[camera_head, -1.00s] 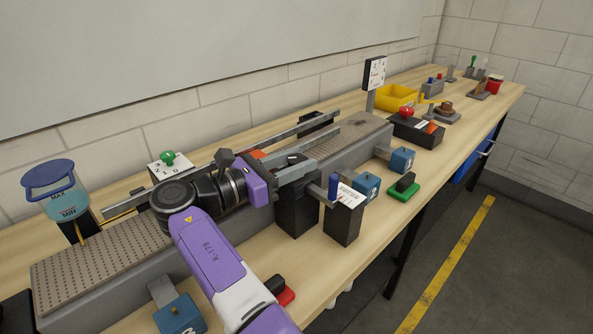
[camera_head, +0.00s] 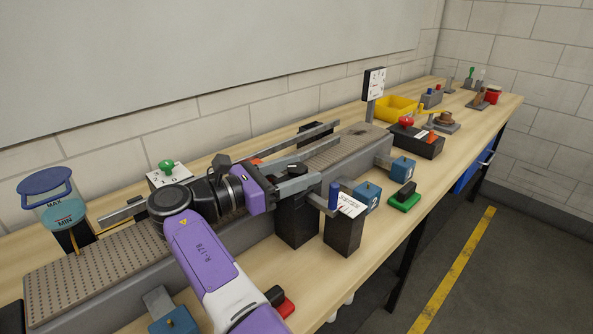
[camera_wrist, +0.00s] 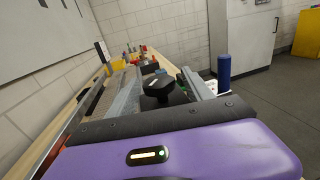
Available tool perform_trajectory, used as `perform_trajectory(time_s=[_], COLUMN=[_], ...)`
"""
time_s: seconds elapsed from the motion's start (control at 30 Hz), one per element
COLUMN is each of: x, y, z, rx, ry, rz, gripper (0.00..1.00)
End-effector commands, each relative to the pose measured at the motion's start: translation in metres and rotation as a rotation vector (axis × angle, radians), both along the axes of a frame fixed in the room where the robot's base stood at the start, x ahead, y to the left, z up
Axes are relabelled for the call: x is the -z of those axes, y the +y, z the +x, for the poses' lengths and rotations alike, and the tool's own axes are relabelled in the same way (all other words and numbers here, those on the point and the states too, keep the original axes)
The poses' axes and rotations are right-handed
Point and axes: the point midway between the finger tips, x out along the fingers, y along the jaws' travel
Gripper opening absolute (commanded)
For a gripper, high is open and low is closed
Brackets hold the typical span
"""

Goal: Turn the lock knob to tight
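The lock knob (camera_wrist: 157,86) is black with a small white mark on top and shows in the middle of the wrist view. In the head view it sits on top of a black post (camera_head: 295,222) in front of the conveyor, partly hidden by my fingers. My gripper (camera_head: 300,171) reaches over the post from the left. In the wrist view its two grey fingers lie on either side of the knob, with the knob between them. The fingers are apart; I cannot tell whether either touches the knob. The words for tight or loose are not readable.
A black box (camera_head: 343,234) with a label and blue cylinder (camera_head: 334,194) stands close to the right of the post. The conveyor (camera_head: 92,268) runs behind. A green switch (camera_head: 404,198) and blue sensor blocks stand at right. A jar (camera_head: 70,215) stands at left.

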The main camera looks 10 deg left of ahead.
Motion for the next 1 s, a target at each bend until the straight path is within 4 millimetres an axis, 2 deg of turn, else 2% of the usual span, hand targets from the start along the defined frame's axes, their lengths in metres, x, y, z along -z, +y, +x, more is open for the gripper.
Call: perform_trajectory(time_s=[0.27,0.7,1.0], x=[-0.001,0.000,0.000], y=[0.005,0.053,0.059], z=[-0.004,-0.045,-0.051], rx=[-0.003,-0.003,0.000], ry=[-0.001,-0.001,-0.001], rz=[0.000,0.000,0.001], gripper=[0.59,0.59,0.59])
